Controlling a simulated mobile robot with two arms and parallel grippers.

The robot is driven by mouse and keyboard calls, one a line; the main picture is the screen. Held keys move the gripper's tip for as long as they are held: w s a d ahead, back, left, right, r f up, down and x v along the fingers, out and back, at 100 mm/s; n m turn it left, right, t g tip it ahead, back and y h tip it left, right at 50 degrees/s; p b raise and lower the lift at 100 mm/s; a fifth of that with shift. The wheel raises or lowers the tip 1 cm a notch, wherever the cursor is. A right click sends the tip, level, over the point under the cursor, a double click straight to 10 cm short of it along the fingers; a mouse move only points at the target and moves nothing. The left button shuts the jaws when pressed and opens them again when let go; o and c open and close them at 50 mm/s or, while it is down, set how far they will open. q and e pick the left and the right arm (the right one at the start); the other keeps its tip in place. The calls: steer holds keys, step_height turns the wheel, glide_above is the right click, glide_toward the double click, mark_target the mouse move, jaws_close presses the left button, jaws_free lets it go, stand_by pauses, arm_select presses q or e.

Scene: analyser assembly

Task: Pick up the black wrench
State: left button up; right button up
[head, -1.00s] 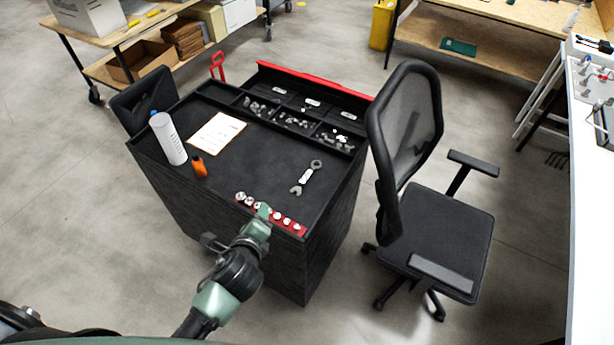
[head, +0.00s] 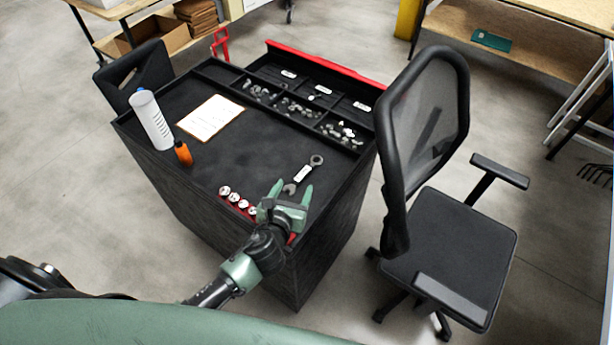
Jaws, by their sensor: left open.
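A wrench (head: 304,173) lies on the black top of the cart (head: 240,160), near its front right. It looks grey to dark, with a pale label on its shaft, a ring end away from me and an open-jaw end nearer. My left gripper (head: 293,188) is open, its green fingers pointing toward the wrench's near end. In the picture the fingertips sit either side of that end; I cannot tell the height gap. Nothing is held between them. My right gripper is not in view.
A red socket rail (head: 233,203) is partly hidden by my gripper. A white bottle (head: 152,120), an orange bottle (head: 183,153) and a paper sheet (head: 210,117) are on the left. Bins of small parts (head: 297,107) line the back. An office chair (head: 450,240) stands close right.

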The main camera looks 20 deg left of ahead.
mark_target(303, 173)
arm_select(q)
steer(key=w+f, duration=0.1)
steer(key=w, duration=0.1)
steer(key=shift+w+d+f, duration=0.2)
steer(key=shift+w+f, duration=0.15)
steer(key=shift+f, duration=0.05)
steer(key=x, duration=0.6)
steer(key=shift+a, duration=0.1)
steer(key=shift+s, duration=0.1)
jaws_close()
